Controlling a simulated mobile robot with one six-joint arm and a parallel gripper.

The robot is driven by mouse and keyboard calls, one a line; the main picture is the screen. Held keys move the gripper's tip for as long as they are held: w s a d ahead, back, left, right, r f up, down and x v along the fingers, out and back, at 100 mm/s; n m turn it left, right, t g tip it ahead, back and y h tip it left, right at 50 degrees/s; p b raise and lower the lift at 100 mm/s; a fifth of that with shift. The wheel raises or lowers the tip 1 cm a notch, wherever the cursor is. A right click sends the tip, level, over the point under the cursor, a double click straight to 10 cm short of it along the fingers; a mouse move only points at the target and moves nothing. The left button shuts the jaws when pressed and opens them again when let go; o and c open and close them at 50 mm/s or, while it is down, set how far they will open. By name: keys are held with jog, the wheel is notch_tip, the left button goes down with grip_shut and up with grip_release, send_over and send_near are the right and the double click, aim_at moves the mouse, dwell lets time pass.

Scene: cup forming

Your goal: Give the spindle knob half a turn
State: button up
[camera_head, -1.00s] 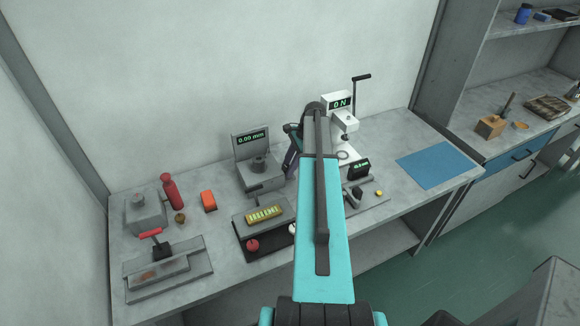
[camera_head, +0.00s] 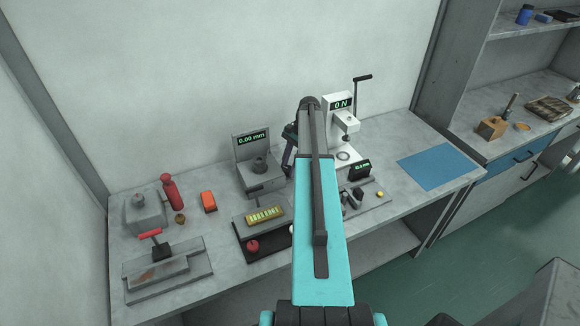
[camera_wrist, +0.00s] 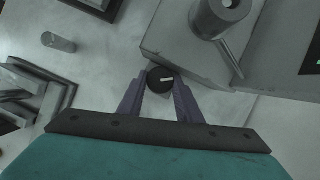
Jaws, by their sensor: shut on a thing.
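The spindle knob (camera_wrist: 160,76) is a small round black knob with a white mark near its upper middle in the wrist view. My gripper (camera_wrist: 160,90) has its two purple fingers closed on either side of the knob. The knob sits next to the corner of a grey machine block (camera_wrist: 205,62). In the head view, my gripper (camera_head: 289,157) is a dark purple shape beside the grey machine (camera_head: 262,180) with the 0.00 mm readout (camera_head: 252,139). My arm hides much of it there, and the knob cannot be made out.
A white press (camera_head: 338,128) reading 0 N with a lever stands right of my arm. A gauge block (camera_head: 358,172) is in front of it. A tray with a yellow piece (camera_head: 265,214) lies front left. A blue mat (camera_head: 438,166) lies at the right.

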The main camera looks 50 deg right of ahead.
jog(key=shift+s+a, duration=0.1)
jog(key=shift+s, duration=0.05)
jog(key=o, duration=0.8)
jog(key=shift+b+v, duration=0.3)
jog(key=shift+v, duration=0.5)
jog(key=b+v, duration=0.3)
jog(key=v, duration=0.9)
